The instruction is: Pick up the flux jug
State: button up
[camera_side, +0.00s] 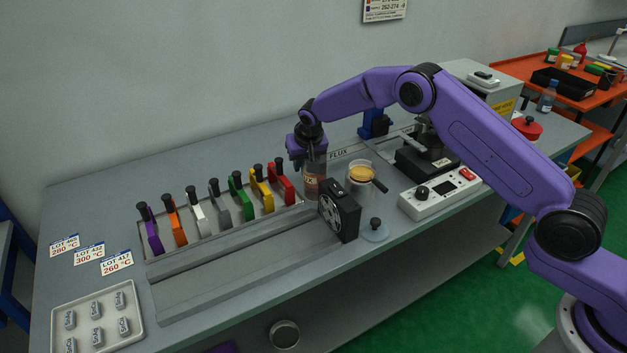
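Near the FLUX mark (338,154) on the bench stand two vessels. One is a clear vessel with amber contents (361,175) and a dark handle-like bar at its right. The other is a reddish-brown see-through jar (314,186) with a partly hidden label. I cannot tell for sure which is the flux jug. My gripper (307,163) points down at the top of the reddish-brown jar, left of the amber vessel. Its fingers overlap the jar's upper part in this view. Whether they touch or grip it is not clear.
A black fan-like box (340,210) stands close in front of both vessels. A rack of coloured, black-knobbed holders (213,208) lies left. The back left of the bench (130,180) is clear.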

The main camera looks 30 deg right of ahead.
jog(key=shift+c, duration=0.3)
grip_shut()
jog(key=shift+r, duration=0.15)
notch_tip(320, 180, up, 18)
jog(key=shift+f, duration=0.2)
dwell(1.1)
